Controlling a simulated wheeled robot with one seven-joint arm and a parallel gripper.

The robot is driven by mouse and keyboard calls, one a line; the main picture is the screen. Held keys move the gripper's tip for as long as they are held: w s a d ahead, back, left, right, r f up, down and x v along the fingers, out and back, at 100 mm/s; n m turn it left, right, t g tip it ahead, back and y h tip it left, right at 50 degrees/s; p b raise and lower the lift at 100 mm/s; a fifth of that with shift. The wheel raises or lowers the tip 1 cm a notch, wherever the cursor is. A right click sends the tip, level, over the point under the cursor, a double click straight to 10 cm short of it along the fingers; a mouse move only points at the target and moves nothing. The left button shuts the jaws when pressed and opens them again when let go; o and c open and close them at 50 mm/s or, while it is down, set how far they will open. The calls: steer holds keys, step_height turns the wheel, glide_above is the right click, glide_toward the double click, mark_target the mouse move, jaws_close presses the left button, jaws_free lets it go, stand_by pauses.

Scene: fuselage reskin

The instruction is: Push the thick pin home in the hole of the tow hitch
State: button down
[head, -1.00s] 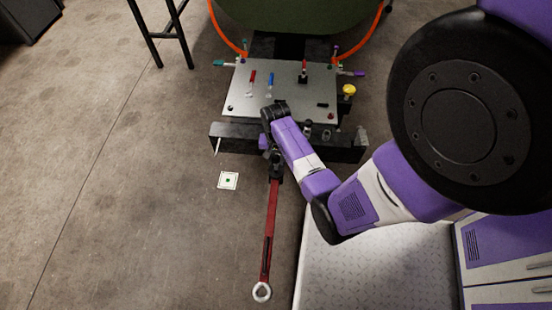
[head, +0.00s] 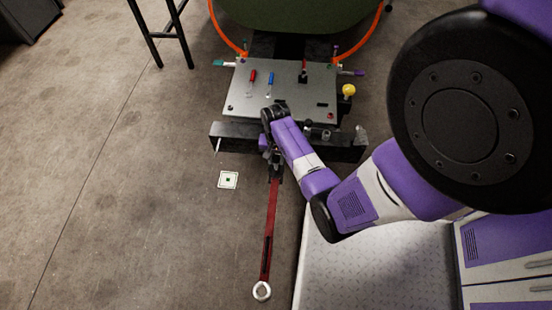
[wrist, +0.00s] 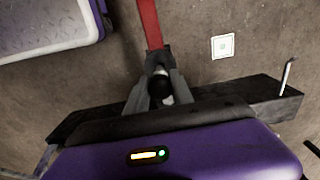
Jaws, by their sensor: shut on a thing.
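My gripper (wrist: 159,84) points down at the near end of the red tow bar and is shut on the thick pin (wrist: 160,79). The pin's dark round top shows between the fingers, with a pale patch just beside it. In the head view my gripper (head: 273,166) is small and partly covered by my own wrist. The tow hitch is at the front of the black beam (head: 235,134), where the red bar (head: 270,225) meets it. The hole and the pin's lower end are hidden, so I cannot tell how deep the pin sits.
The red bar ends in a pale ring (head: 262,291) over the floor. A grey plate (head: 297,98) with red and blue tools lies behind the beam. A yellow knob (head: 349,90) is at its right. A white marker square (head: 228,180) lies on open floor at left.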

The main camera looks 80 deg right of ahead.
mark_target(276, 166)
steer(key=shift+f+b, duration=1.7)
steer(key=shift+f, duration=1.2)
steer(key=c, duration=1)
jaws_free()
steer(key=shift+r, duration=0.1)
step_height(276, 166, up, 5)
steer(key=p, duration=0.5)
